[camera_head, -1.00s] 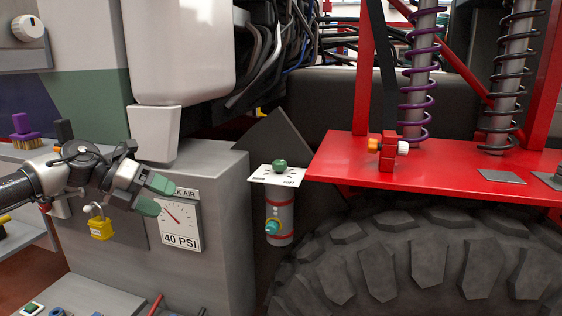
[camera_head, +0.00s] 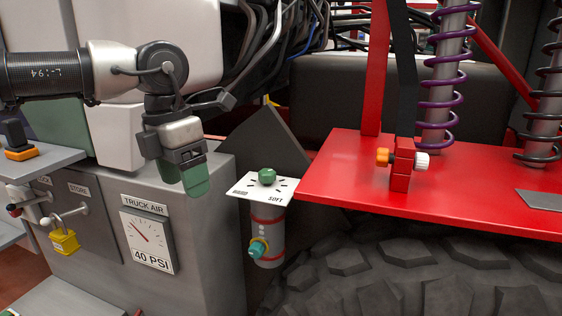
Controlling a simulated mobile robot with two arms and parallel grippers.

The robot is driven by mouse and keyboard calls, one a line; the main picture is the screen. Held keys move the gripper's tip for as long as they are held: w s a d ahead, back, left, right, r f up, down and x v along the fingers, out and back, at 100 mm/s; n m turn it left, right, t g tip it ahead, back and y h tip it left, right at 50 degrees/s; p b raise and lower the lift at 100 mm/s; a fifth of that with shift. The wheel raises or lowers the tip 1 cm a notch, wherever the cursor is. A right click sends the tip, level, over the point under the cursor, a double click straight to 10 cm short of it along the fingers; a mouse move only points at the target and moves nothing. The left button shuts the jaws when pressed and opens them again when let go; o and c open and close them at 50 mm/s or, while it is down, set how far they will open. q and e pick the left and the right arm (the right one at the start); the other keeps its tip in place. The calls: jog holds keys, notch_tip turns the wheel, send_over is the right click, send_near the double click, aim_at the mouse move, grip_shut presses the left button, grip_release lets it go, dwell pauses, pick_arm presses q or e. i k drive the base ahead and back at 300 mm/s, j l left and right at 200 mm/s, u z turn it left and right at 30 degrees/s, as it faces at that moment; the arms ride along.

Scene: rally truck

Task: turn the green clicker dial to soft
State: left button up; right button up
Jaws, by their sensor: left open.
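The green clicker dial (camera_head: 267,176) is a small faceted knob on top of a white label plate (camera_head: 262,190). The plate has tick marks, the word SOFT at its right end and another word, too small to read, at its left end. The plate sits on a grey cylinder (camera_head: 267,222) with red bands. My left gripper (camera_head: 197,182) has green fingertips pointing down. It hangs to the left of the dial, apart from it, in front of the grey cabinet. My right gripper is not in view.
A teal knob (camera_head: 258,248) sticks out low on the cylinder. A red shelf (camera_head: 450,185) with an orange-and-white-knobbed block (camera_head: 400,165) lies to the right, above the tyre (camera_head: 400,280). A 40 PSI gauge (camera_head: 148,242) and yellow padlock (camera_head: 64,241) are on the left.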

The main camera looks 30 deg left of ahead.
aim_at(267, 177)
jog(key=i, duration=0.9)
